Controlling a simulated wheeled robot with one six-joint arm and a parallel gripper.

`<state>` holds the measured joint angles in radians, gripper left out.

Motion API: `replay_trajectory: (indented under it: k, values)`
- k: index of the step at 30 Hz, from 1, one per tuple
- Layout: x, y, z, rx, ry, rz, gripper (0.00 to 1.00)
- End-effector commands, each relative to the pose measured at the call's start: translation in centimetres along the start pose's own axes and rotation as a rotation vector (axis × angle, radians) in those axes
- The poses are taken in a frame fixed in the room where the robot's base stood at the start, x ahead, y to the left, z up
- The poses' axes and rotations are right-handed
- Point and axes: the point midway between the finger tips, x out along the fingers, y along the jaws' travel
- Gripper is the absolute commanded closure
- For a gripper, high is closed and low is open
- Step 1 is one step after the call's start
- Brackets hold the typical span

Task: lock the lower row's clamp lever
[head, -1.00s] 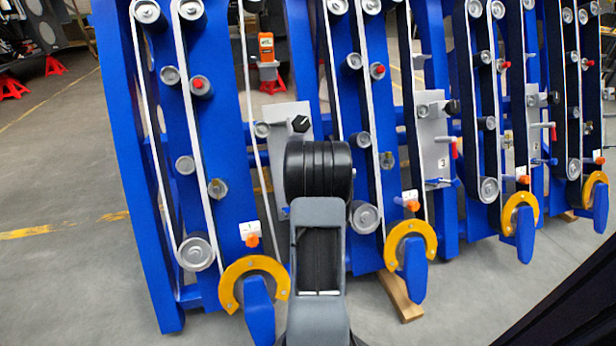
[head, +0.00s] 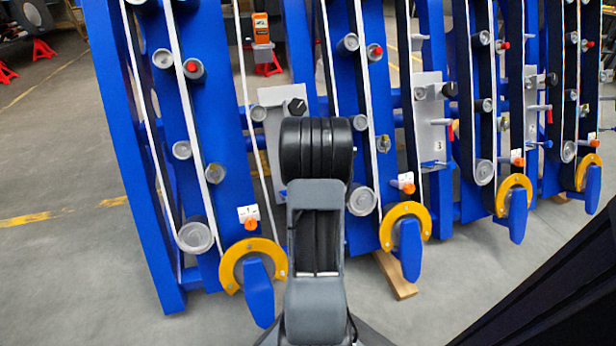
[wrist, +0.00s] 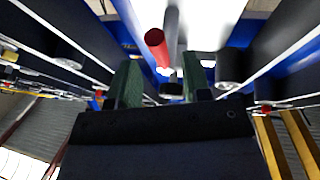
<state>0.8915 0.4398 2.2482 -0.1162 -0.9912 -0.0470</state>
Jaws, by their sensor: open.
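In the wrist view, a lever with a red grip (wrist: 156,42) and a grey shaft stands just beyond my gripper (wrist: 162,80). The gripper's two green fingers are apart, with nothing clearly held between them. The red grip appears ahead of the gap between the fingertips; I cannot tell whether they touch it. In the head view my arm covers the gripper and part of the nearest grey clamp plate (head: 268,122), so that lever is hidden. A similar grey plate (head: 432,110) on the neighbouring frame shows a small red-gripped lever (head: 450,131).
Blue upright frames with white belts and grey rollers fill the head view. Yellow half-rings (head: 233,258) with blue paddles (head: 259,292) stick out low down. A wooden block (head: 395,275) lies on the floor. Open floor (head: 70,260) is at the left.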

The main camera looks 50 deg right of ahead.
Motion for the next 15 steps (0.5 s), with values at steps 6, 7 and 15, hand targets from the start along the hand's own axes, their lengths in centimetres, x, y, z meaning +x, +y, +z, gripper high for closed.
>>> replay_trajectory:
  k: [6,7,15]
  values:
    - [-5.0,0.1,-0.2,0.001,-0.003,0.000,0.56]
    - [-5.5,0.1,-0.2,0.001,-0.003,0.001,0.56]
    - [-8.6,0.1,-0.3,0.001,-0.005,0.000,0.56]
